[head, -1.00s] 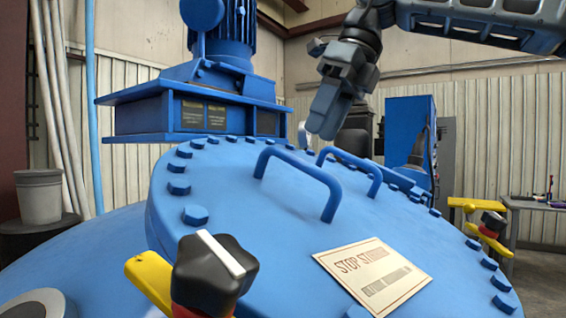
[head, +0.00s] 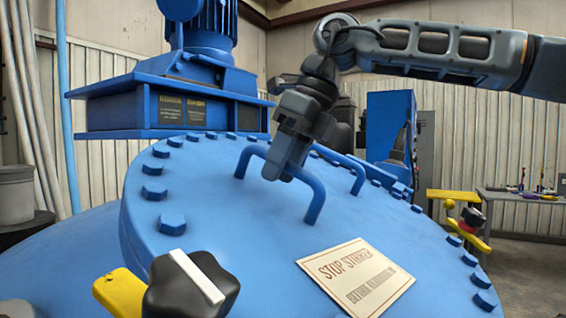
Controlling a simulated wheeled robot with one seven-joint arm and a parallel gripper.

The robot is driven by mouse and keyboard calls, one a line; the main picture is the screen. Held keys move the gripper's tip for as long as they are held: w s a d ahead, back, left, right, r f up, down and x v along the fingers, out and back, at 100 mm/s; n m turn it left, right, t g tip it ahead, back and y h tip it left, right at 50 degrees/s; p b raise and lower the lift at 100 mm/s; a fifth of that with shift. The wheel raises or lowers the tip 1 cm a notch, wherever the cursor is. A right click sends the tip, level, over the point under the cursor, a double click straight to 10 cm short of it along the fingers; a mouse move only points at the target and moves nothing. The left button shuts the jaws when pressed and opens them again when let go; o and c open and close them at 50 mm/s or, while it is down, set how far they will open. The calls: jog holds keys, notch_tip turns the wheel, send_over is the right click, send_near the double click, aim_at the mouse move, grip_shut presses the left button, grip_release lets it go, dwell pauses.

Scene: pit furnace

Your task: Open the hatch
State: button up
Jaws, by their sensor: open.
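The hatch (head: 215,215) is a large round blue lid with bolts around its rim, lying closed and tilted towards me. Two blue bar handles stand on it: a near handle (head: 313,200) and a far handle (head: 357,180). My gripper (head: 276,172) is open and points down at the near handle's top bar, overlapping its middle in the picture. I cannot tell whether the fingers straddle or touch the bar. A black star knob (head: 200,295) with a white stripe sits on a yellow clamp (head: 120,293) at the near edge.
A second knob (head: 472,217) with a yellow clamp is at the right rim. A sign (head: 357,277) reading "STOP STIRRER" lies on the lid. A blue motor housing (head: 175,105) stands behind on the left. A table (head: 515,197) with small tools is at the far right.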

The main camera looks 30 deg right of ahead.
grip_shut()
jog(key=shift+r, duration=0.1)
dwell(0.4)
